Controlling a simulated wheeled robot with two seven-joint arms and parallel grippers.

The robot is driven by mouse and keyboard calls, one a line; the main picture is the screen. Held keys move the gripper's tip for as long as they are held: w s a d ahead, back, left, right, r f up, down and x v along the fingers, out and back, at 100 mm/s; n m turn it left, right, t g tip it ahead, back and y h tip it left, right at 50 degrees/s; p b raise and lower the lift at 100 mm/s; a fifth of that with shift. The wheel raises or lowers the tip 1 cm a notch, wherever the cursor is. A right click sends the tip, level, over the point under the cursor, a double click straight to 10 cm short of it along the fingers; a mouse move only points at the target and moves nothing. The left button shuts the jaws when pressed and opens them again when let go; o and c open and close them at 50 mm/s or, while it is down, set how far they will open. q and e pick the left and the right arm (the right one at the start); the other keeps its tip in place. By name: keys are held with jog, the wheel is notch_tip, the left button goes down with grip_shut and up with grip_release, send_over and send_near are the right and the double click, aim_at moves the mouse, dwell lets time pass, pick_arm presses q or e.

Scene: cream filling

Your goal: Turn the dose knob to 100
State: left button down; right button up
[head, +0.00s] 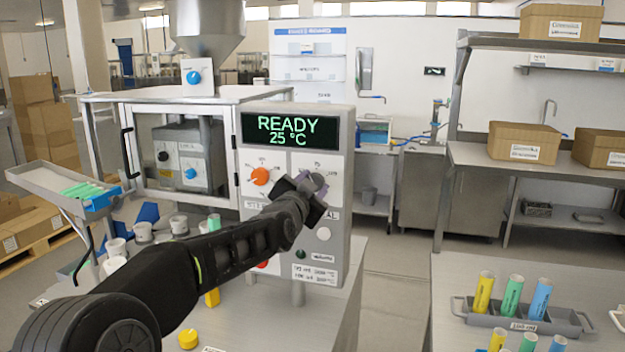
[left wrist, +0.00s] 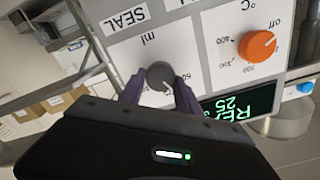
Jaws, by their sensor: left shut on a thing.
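The dose knob is a grey round knob (head: 319,182) on the right of the control panel (head: 297,235), with a scale around it. In the left wrist view the knob (left wrist: 160,75) sits under the "ml" label, with its white pointer line partly visible. My left gripper (head: 305,186) is at the panel with its two purple-grey fingers (left wrist: 160,88) on either side of the knob, shut on it. The gripper hides part of the scale, so I cannot read the exact setting. My right gripper is not in view.
An orange temperature knob (head: 260,176) is left of the dose knob, under a display (head: 289,131) reading READY 25 °C. A glass-fronted cabinet (head: 180,155) adjoins the panel. A rack (head: 520,322) with coloured tubes stands on the right table.

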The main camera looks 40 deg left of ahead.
pick_arm(q)
jog(key=m+p, duration=0.1)
jog(key=m, duration=0.5)
jog(key=m+p, duration=0.1)
jog(key=m, duration=0.4)
jog(key=m+p, duration=0.2)
jog(key=m, duration=0.4)
jog(key=shift+d+f+m, duration=0.1)
jog(key=shift+f+m, duration=0.2)
jog(key=shift+f, duration=0.05)
jog(key=c, duration=0.9)
grip_release()
